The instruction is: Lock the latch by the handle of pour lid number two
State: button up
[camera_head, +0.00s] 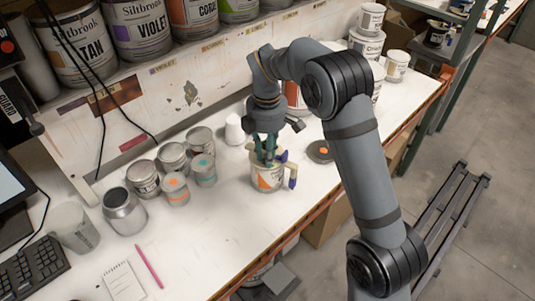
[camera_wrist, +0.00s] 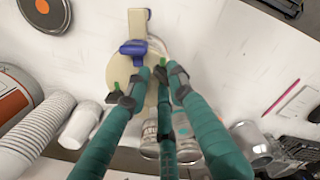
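The pour lid (camera_wrist: 120,70) is cream with blue parts and sits on an orange-labelled can (camera_head: 268,181) on the bench. In the wrist view, a blue latch piece (camera_wrist: 134,48) lies across the lid, and a cream arm (camera_wrist: 138,22) juts from its rim with a blue end. In the head view, a cream and blue handle (camera_head: 292,172) hangs at the can's right side. My gripper (camera_head: 265,158) has teal fingers and points down over the lid. In the wrist view, my fingertips (camera_wrist: 152,88) are spread apart, near the blue piece, with nothing visibly held. No lid number is readable.
Several small cans (camera_head: 173,158) and a metal jar (camera_head: 123,210) stand left of the can. A white cup stack (camera_head: 234,130) is behind it. A round dark lid (camera_head: 320,151) with an orange dot lies right. The bench in front is clear.

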grip_shut()
jog(key=shift+s+d, duration=0.15)
jog(key=shift+a, duration=0.2)
jog(key=shift+m, duration=0.9)
jog(key=shift+d+m+b, duration=0.15)
jog(key=shift+m+b, duration=0.5)
jog(key=shift+m, duration=2.15)
